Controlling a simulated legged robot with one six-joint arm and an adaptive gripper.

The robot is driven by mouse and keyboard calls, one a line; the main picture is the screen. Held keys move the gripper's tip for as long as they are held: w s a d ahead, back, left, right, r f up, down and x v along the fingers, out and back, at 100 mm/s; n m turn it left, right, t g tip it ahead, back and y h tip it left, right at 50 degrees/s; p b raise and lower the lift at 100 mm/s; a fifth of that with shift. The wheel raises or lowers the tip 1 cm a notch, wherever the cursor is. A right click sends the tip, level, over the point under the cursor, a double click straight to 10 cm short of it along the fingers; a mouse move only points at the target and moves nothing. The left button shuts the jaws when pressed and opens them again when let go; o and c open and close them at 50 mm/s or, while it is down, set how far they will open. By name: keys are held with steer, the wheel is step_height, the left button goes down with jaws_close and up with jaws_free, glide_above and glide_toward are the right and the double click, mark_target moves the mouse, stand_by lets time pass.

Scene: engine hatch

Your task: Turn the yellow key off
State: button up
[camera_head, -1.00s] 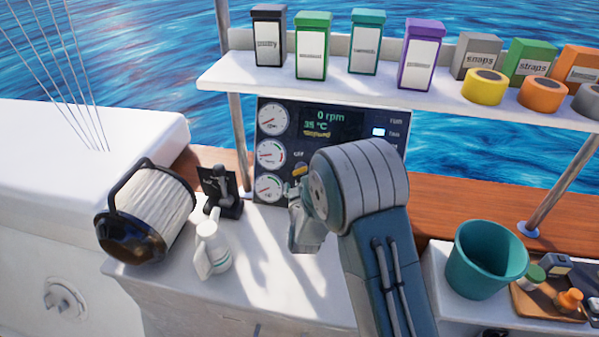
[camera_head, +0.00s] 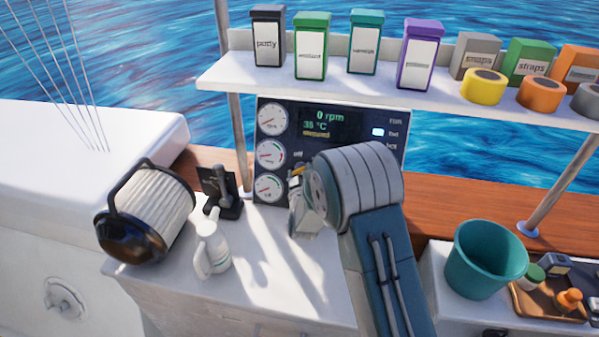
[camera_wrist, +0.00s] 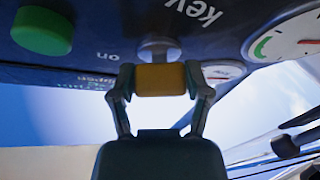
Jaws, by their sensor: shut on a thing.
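The yellow key (camera_wrist: 160,80) sits in its switch on the dark engine panel (camera_head: 362,115). In the wrist view my gripper (camera_wrist: 160,83) is shut on the key, one finger on each side of it. The round switch base and the words "key" and "on" show beside it. In the head view a small yellow part of the key (camera_head: 297,170) shows at my gripper (camera_head: 299,180), below the word "off". My arm hides the lower right of the panel. The display reads 0 rpm.
A green button (camera_wrist: 42,30) is on the panel near the key. A shelf (camera_head: 300,85) with boxes hangs above. A teal bucket (camera_head: 480,260) stands right.

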steer(key=shift+n+y, duration=0.3)
steer(key=shift+n, duration=0.1)
steer(key=n+g+y, duration=0.1)
steer(key=n, duration=0.2)
steer(key=n+g+y, duration=0.1)
steer(key=n, duration=0.2)
steer(key=n+g, duration=0.1)
steer(key=n, duration=0.2)
steer(key=n+g+y, duration=0.1)
steer(key=n, duration=0.2)
steer(key=shift+g, duration=0.4)
steer(key=shift+n, duration=0.4)
steer(key=shift+f+g, duration=0.1)
steer(key=shift+g, duration=0.2)
steer(key=o, duration=1.2)
steer(key=shift+c, duration=0.2)
steer(key=shift+a, duration=0.1)
